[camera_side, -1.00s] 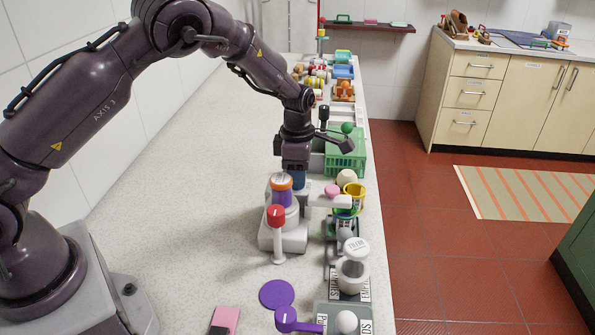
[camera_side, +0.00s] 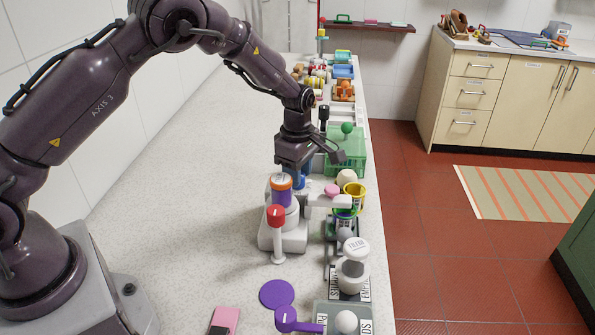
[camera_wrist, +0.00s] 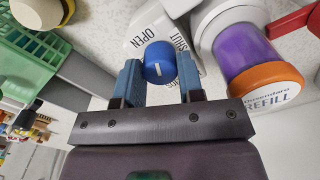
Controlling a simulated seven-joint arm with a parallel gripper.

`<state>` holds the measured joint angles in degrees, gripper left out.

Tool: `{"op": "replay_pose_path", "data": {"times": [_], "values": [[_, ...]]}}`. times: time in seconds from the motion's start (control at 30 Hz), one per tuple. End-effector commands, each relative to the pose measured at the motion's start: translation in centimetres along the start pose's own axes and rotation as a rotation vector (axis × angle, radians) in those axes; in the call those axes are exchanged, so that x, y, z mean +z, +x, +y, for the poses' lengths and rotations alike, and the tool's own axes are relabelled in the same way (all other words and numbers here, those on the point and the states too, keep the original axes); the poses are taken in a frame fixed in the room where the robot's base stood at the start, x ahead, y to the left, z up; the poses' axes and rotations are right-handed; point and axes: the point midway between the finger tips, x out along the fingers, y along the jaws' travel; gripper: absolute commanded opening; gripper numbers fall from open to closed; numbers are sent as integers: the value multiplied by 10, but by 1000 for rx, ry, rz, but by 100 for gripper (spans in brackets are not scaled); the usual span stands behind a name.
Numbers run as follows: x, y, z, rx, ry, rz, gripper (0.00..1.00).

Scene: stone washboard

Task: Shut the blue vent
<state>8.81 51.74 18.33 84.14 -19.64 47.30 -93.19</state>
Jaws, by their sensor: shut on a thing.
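The blue vent is a round blue knob (camera_wrist: 159,60) with a white line on its top. It is beside a pale plate lettered OPEN and SHUT (camera_wrist: 163,35) in the wrist view. In the side view my gripper (camera_side: 299,172) is low behind the orange-topped purple container, and the knob is mostly hidden there.
A purple container with an orange REFILL lid (camera_wrist: 259,70) stands close on a white base. A red-topped lever (camera_side: 276,217) is in front. A green crate (camera_side: 348,155) stands behind. A white lidded cup (camera_side: 354,275) is nearer the front. The left worktop is clear.

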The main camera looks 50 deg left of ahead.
Motion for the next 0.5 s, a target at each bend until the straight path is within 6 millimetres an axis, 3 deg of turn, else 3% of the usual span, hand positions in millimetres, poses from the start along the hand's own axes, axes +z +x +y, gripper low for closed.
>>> {"op": "replay_pose_path", "data": {"times": [0.5], "values": [[0, -1, 0, 1, 492, 0, 12]]}}
